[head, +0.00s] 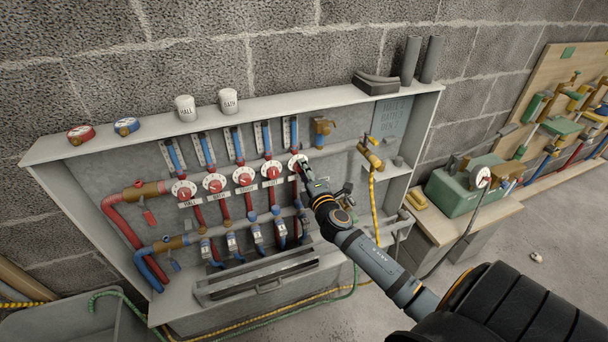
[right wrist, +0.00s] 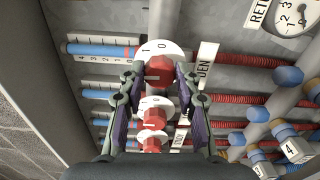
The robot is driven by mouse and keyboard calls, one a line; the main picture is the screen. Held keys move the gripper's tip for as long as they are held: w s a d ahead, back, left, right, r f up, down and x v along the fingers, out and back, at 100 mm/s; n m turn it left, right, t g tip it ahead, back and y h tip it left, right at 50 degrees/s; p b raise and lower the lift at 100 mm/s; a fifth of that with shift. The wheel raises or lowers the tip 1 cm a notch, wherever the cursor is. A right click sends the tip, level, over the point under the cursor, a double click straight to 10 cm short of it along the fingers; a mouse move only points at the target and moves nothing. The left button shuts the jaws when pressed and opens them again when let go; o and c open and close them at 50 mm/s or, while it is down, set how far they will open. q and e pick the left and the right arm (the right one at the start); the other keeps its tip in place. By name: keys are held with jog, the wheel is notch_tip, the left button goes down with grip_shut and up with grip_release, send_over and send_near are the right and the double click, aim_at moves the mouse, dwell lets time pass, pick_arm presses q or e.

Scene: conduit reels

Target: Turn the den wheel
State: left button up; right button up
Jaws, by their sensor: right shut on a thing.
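The den wheel is a red knob (right wrist: 158,71) on a white disc marked 1 and 0, beside a white DEN label (right wrist: 205,62) in the right wrist view. In the head view its white disc (head: 297,161) is at the right end of the row of wheels, its knob mostly hidden by my gripper. My right gripper (right wrist: 159,80) has one finger on each side of the red knob and is shut on it; it also shows in the head view (head: 306,172). My left gripper is in neither view.
Several similar red wheels (head: 215,184) stand close by to the left. Red and blue pipes (head: 130,235) and blue gauges (right wrist: 105,50) surround them. A shelf (head: 300,101) carries two white cups (head: 186,108) above. A green box (head: 462,187) stands on a bench at right.

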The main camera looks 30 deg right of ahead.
jog(key=shift+m, duration=0.5)
jog(key=o, duration=1.2)
jog(key=shift+c, duration=0.2)
jog(key=v, duration=1.2)
